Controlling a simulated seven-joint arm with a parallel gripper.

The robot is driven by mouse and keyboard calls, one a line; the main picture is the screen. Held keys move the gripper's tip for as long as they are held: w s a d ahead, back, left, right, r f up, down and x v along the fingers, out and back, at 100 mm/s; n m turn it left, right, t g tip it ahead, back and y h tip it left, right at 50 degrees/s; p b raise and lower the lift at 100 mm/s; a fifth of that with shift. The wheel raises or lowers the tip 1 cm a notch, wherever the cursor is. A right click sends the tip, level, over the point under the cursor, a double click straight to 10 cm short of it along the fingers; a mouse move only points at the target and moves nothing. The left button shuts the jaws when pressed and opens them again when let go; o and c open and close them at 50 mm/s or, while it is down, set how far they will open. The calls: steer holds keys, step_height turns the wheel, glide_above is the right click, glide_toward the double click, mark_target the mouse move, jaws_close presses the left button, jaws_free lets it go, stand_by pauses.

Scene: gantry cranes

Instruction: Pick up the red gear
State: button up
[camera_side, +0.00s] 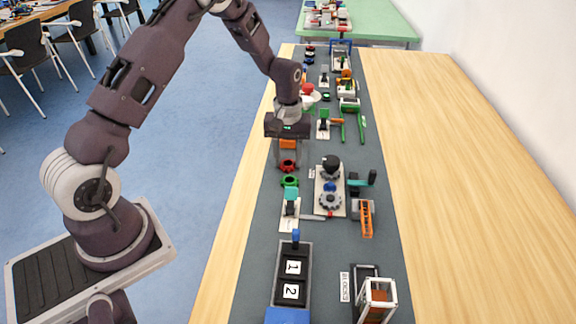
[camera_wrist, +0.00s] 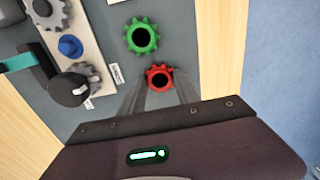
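The red gear (camera_side: 288,165) lies on the grey mat, behind the green gear (camera_side: 289,181) in the side view. My gripper (camera_side: 289,159) points down over the red gear, its fingers apart and nothing seen held. In the wrist view the red gear (camera_wrist: 159,79) shows between the pale fingers, one on each side. The green gear (camera_wrist: 141,37) lies just above it there, apart from it. I cannot tell whether a finger touches the red gear, and its near edge is close to my gripper body.
A white board with grey gears (camera_side: 330,200) and a black knob (camera_side: 331,163) stands right of the gears. An orange block (camera_side: 288,144) shows behind the fingers. A teal-topped part (camera_side: 291,194) stands in front of the green gear. Bare wood (camera_side: 450,180) lies to the right.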

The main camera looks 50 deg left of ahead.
jaws_close()
step_height(320, 180, up, 8)
steer(key=shift+f, duration=0.25)
